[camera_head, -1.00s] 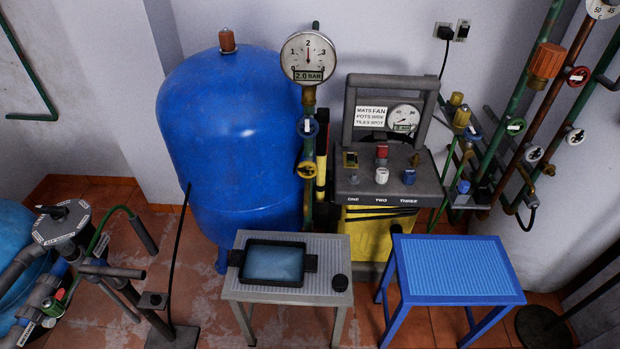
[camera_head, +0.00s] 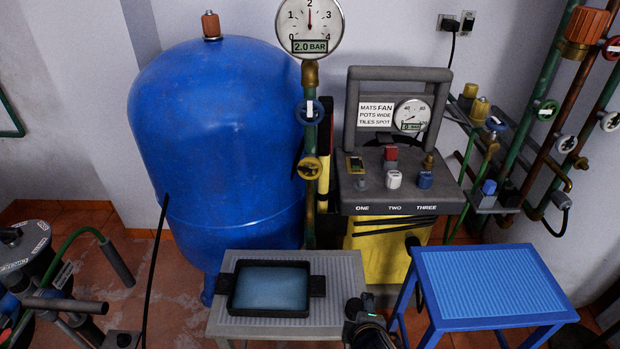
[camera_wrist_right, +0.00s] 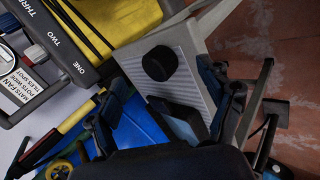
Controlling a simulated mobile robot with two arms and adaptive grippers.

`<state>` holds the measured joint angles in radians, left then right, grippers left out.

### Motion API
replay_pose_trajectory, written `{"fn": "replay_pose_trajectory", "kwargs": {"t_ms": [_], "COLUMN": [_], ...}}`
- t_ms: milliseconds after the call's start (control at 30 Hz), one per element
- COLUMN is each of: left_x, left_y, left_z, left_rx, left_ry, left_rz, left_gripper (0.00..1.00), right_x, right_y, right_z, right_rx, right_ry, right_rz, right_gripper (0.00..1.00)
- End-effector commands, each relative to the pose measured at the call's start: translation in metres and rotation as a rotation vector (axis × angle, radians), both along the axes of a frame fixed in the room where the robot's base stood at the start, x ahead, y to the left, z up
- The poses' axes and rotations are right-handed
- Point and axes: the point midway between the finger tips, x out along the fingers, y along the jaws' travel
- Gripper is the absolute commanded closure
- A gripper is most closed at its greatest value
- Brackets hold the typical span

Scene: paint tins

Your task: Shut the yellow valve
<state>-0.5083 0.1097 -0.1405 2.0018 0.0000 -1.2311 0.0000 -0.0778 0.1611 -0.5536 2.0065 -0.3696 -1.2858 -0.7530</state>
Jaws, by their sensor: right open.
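The yellow valve (camera_head: 309,168) is a small round handwheel low on the vertical green pipe below the pressure gauge, just right of the blue tank. It also shows at the bottom left edge of the right wrist view (camera_wrist_right: 60,170). My right gripper (camera_head: 368,322) comes in from the bottom, over the right end of the grey bench, below and to the right of the valve and apart from it. In the right wrist view its fingers (camera_wrist_right: 165,112) are spread and empty. My left gripper is not in view.
A blue handwheel (camera_head: 310,112) sits just above on the same pipe, under the gauge (camera_head: 309,27) reading 2.0 BAR. The blue tank (camera_head: 215,140) and the pump unit (camera_head: 400,207) flank the pipe. A black tray (camera_head: 233,287) lies on the grey bench (camera_head: 345,267); a blue bench (camera_head: 425,265) stands right.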

Motion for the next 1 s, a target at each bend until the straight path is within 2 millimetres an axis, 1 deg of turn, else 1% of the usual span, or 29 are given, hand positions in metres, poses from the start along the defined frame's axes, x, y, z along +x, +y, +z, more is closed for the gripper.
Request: {"fn": "replay_pose_trajectory", "kwargs": {"t_ms": [33, 67, 100, 167, 200, 267, 300, 400, 433, 533, 633, 733, 867, 1000], "left_x": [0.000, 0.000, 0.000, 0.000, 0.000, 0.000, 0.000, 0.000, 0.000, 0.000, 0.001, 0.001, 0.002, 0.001], "left_y": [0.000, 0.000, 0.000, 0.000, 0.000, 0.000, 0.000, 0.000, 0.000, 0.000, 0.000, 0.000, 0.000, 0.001], "left_z": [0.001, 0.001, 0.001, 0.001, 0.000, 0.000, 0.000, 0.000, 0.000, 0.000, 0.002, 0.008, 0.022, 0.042], "left_rx": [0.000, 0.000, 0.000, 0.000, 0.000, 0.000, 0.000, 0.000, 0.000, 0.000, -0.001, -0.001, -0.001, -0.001], "left_ry": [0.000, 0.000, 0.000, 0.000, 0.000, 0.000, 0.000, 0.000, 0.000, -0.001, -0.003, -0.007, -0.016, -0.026], "left_rz": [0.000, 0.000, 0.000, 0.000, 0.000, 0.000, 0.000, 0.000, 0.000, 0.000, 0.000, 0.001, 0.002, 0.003], "left_gripper": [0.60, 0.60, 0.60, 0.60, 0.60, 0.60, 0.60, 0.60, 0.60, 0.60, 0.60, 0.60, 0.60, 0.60], "right_x": [0.022, 0.033, 0.047, 0.067, 0.078, 0.091, 0.097, 0.106, 0.107, 0.109, 0.114, 0.125, 0.150, 0.181], "right_y": [0.013, 0.020, 0.030, 0.046, 0.057, 0.073, 0.082, 0.099, 0.103, 0.112, 0.115, 0.115, 0.115, 0.115], "right_z": [0.024, 0.037, 0.056, 0.087, 0.108, 0.139, 0.157, 0.191, 0.199, 0.215, 0.220, 0.220, 0.220, 0.219], "right_rx": [-0.114, -0.194, -0.310, -0.508, -0.650, -0.864, -0.998, -1.275, -1.337, -1.479, -1.534, -1.541, -1.538, -1.535], "right_ry": [-0.072, -0.113, -0.169, -0.259, -0.317, -0.396, -0.440, -0.518, -0.533, -0.564, -0.573, -0.573, -0.572, -0.572], "right_rz": [0.112, 0.181, 0.271, 0.402, 0.481, 0.578, 0.628, 0.703, 0.715, 0.738, 0.746, 0.746, 0.744, 0.744], "right_gripper": [0.20, 0.20, 0.20, 0.20, 0.20, 0.20, 0.20, 0.20, 0.20, 0.20, 0.20, 0.20, 0.20, 0.20]}}
